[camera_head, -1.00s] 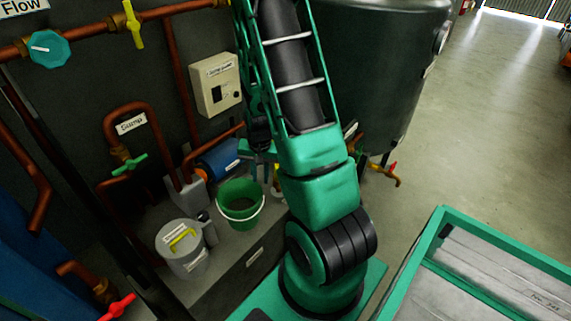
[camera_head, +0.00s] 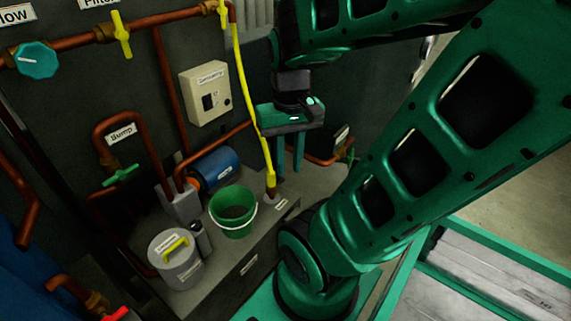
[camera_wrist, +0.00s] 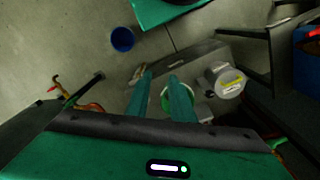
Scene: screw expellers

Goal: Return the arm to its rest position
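My gripper (camera_head: 289,168) hangs pointing down in the head view, in front of the dark wall and just right of a yellow pipe (camera_head: 248,95). Its two green fingers are apart, with nothing seen between them. In the wrist view my gripper (camera_wrist: 160,76) also shows its fingers spread, with the green bucket lying beyond them. My arm is bent: a large green link crosses the right of the head view, and another runs along the top to the wrist.
A green bucket (camera_head: 233,212) and a grey lidded can (camera_head: 176,258) stand on a low bench below left of my gripper. A control box (camera_head: 206,93) is on the wall. A blue bucket (camera_wrist: 122,39) stands on open floor. A green-rimmed tray (camera_head: 480,262) is at lower right.

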